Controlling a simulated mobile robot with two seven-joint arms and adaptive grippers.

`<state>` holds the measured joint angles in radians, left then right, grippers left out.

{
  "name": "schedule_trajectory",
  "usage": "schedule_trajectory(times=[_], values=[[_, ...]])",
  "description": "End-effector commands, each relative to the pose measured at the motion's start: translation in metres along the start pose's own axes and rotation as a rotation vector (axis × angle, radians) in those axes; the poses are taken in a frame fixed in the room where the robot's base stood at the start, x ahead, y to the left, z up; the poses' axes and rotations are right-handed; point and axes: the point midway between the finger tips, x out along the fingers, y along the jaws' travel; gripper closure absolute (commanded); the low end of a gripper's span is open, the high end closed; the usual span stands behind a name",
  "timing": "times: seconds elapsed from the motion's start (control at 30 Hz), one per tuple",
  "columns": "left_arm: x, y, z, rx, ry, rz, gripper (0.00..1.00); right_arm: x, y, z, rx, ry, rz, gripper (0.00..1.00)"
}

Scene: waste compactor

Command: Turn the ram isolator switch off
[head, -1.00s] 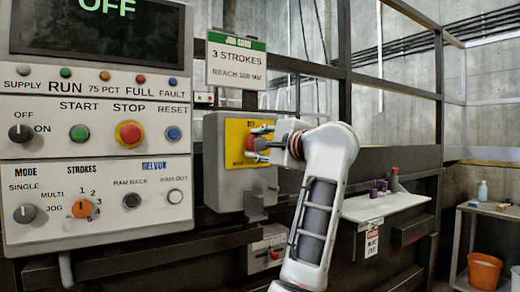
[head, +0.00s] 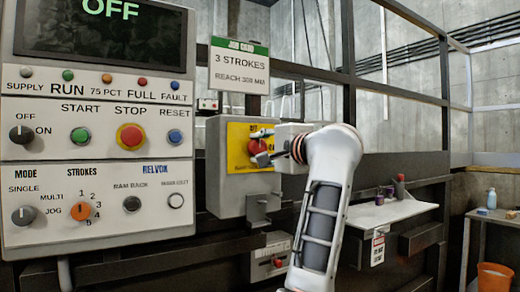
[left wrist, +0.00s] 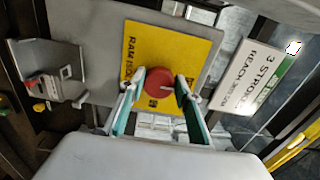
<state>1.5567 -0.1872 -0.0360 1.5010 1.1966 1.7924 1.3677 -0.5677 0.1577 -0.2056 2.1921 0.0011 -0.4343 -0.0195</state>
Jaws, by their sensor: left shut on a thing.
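The ram isolator switch is a red round knob (head: 257,147) on a yellow plate (head: 236,160), mounted on a grey box (head: 226,190). It also shows in the left wrist view as a red knob (left wrist: 159,83) with a small pale mark on its face. My left gripper (head: 262,146) is at the knob, with one finger on each side of it. In the left wrist view the left gripper (left wrist: 160,92) is shut on the knob. The fingers partly hide the knob and the plate's lettering in the head view. My right gripper is not in view.
A control panel (head: 100,160) with knobs and buttons stands at the left; its screen reads OFF. A job card (head: 239,68) hangs above the box. A bracket (head: 262,207) juts below it. A pale shelf (head: 385,213) is to the right of my arm.

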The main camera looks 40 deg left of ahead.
Motion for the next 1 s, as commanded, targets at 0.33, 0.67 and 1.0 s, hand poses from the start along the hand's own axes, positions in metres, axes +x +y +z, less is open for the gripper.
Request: schedule_trajectory(times=[0.33, 0.67, 1.0], values=[[0.000, 0.000, 0.000, -0.001, 0.000, 0.000, 0.51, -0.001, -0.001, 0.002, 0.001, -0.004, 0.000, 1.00], [-0.025, 0.000, -0.002, -0.001, 0.005, 0.000, 0.51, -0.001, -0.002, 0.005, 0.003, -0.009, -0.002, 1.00], [-0.092, 0.000, -0.001, -0.001, 0.005, 0.002, 0.51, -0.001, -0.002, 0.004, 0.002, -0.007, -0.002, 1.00]])
